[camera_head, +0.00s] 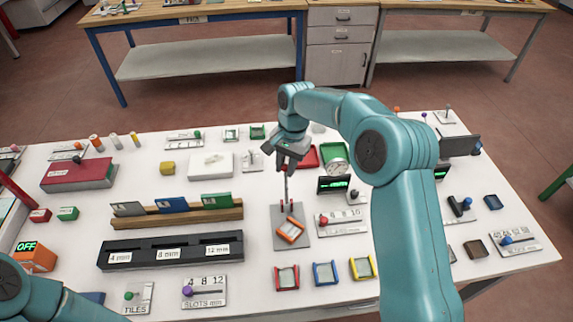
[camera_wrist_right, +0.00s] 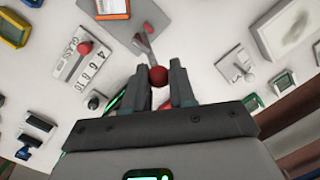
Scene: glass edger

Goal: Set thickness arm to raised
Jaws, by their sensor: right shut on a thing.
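The thickness arm (camera_head: 286,190) is a thin grey lever that stands up steeply from a grey base plate (camera_head: 305,240) with an orange-framed readout (camera_head: 290,229). In the wrist view the lever (camera_wrist_right: 147,46) ends in a red ball knob (camera_wrist_right: 158,76). My right gripper (camera_head: 284,167) is above the plate, at the lever's upper end. In the wrist view its fingers (camera_wrist_right: 172,82) are shut on the red knob, one on each side. The knob is mostly hidden by the gripper in the head view. Of my left arm only links show at the lower left; its gripper is out of the frame.
The GLASS slider panel (camera_head: 345,228) and a lit green display (camera_head: 333,184) stand right of the lever. A green-framed dial (camera_head: 335,158) is behind them. A wooden rack (camera_head: 190,218) of coloured tiles and a black slotted block (camera_head: 172,250) are to the left. Small coloured frames (camera_head: 325,272) lie in front.

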